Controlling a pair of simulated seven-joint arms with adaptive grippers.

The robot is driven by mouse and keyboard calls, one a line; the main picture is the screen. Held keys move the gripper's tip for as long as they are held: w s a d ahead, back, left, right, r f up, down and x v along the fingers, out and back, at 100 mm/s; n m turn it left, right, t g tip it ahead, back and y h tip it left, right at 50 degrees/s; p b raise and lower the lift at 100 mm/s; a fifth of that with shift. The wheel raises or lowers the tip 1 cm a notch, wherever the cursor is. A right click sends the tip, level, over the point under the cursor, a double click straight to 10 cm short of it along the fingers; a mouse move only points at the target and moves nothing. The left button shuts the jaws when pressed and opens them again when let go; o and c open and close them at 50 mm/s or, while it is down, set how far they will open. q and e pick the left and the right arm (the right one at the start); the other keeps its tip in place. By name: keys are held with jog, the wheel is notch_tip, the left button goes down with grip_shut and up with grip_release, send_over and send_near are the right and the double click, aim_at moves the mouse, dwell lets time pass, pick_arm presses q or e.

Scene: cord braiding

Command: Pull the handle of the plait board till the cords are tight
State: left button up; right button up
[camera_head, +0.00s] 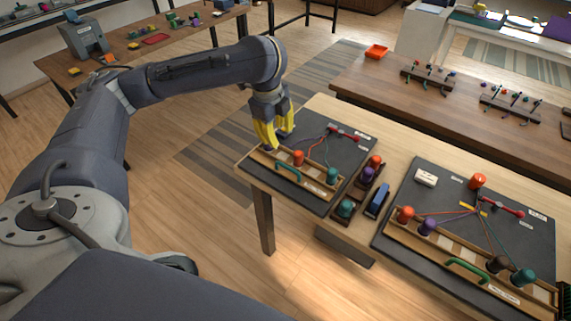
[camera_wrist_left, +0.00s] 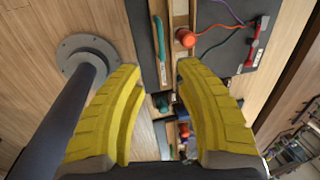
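The left plait board (camera_head: 345,150) is a dark panel with a wooden bar, a green handle (camera_head: 288,173) along the bar's front, and a red clamp (camera_head: 345,132) at the back. An orange bobbin (camera_head: 298,158) and a teal bobbin (camera_head: 331,174) stand on the bar; thin cords run from the bar to the clamp. My left gripper (camera_head: 272,138) has yellow fingers and hangs over the bar's left end, beside the handle. In the left wrist view the fingers are apart, and the handle (camera_wrist_left: 159,38) lies beyond them, not gripped. My right gripper is not seen.
A second plait board (camera_head: 405,180) with its own green handle (camera_head: 467,270) lies to the right. Between the boards stand several bobbins and a blue block (camera_head: 377,200). Behind is a brown bench (camera_head: 450,115) with small racks. Open floor lies left of the table.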

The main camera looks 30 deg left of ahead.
aim_at(284, 165)
pick_arm(q)
jog(key=w+f, duration=0.1)
jog(key=f, duration=0.4)
jog(key=w+f, duration=0.1)
jog(key=f, duration=0.4)
jog(key=w+f, duration=0.1)
jog(key=f, duration=0.4)
jog(key=shift+w+d+f, duration=0.1)
jog(key=shift+f, duration=0.2)
jog(key=shift+c, duration=0.4)
grip_shut()
